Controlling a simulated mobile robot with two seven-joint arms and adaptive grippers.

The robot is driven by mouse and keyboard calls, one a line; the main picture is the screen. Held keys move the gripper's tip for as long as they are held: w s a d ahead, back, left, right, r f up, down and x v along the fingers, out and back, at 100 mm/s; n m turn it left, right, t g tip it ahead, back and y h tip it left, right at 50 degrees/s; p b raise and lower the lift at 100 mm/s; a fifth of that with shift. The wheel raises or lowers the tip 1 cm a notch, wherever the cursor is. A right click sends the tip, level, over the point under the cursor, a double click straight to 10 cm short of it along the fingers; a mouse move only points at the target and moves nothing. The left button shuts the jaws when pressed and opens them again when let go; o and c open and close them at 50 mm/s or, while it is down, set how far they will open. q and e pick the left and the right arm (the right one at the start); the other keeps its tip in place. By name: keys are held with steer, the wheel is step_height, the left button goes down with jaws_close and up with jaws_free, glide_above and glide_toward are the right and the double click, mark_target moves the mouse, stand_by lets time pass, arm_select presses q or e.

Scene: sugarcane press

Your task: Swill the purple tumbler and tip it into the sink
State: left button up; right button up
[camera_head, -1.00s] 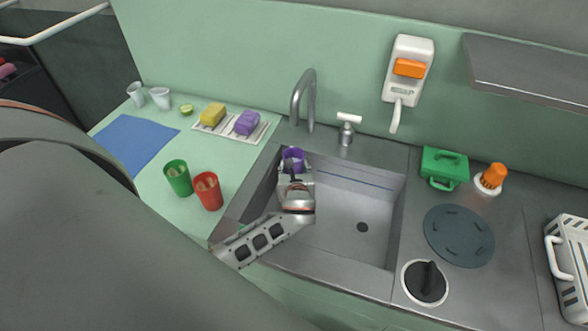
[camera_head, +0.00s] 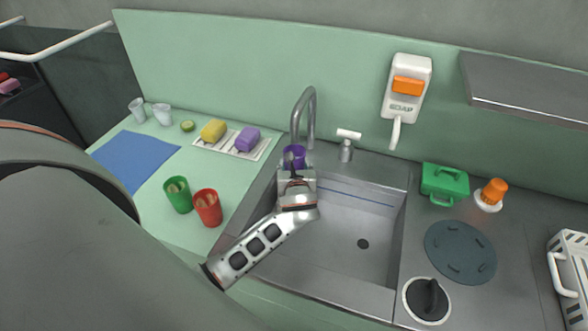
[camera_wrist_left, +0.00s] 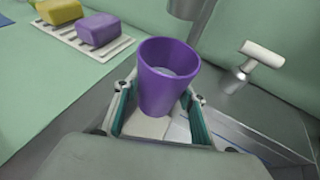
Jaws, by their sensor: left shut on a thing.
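The purple tumbler (camera_head: 294,155) is held upright by my left gripper (camera_head: 296,172), just in front of the faucet (camera_head: 304,110). In the left wrist view the purple tumbler (camera_wrist_left: 167,80) sits between the two fingers of the left gripper (camera_wrist_left: 160,112), its mouth facing up, with something pale inside at the bottom. The steel sink (camera_head: 355,225) lies below and to the right, with a dark drain in its floor. No water stream is visible. My right gripper is not in view.
A green cup (camera_head: 178,195) and a red cup (camera_head: 207,207) stand on the counter left of the sink. Yellow and purple sponges (camera_head: 247,139) lie on a white rack behind. The tap lever (camera_head: 347,142) and soap dispenser (camera_head: 407,85) are right of the faucet.

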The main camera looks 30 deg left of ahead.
arm_select(q)
steer(key=shift+w+a+r, duration=0.15)
steer(key=shift+w, duration=0.3)
steer(key=shift+w+a+r, duration=0.1)
steer(key=shift+w+r, duration=0.05)
steer(key=shift+w, duration=0.3)
steer(key=shift+s+a, duration=0.25)
steer(key=shift+a, duration=0.7)
steer(key=shift+s+d, duration=0.15)
steer(key=shift+s, duration=0.35)
steer(key=shift+s+d, duration=0.15)
steer(key=shift+s, duration=0.35)
steer(key=shift+w+d, duration=0.3)
steer(key=shift+d, duration=0.6)
steer(key=shift+w+a, duration=0.25)
steer(key=shift+w, duration=0.7)
steer(key=shift+s+a, duration=0.3)
steer(key=shift+a, duration=0.65)
steer(key=shift+s+d, duration=0.3)
steer(key=shift+s, duration=0.65)
steer(key=shift+w+d, duration=0.25)
steer(key=shift+d, duration=0.7)
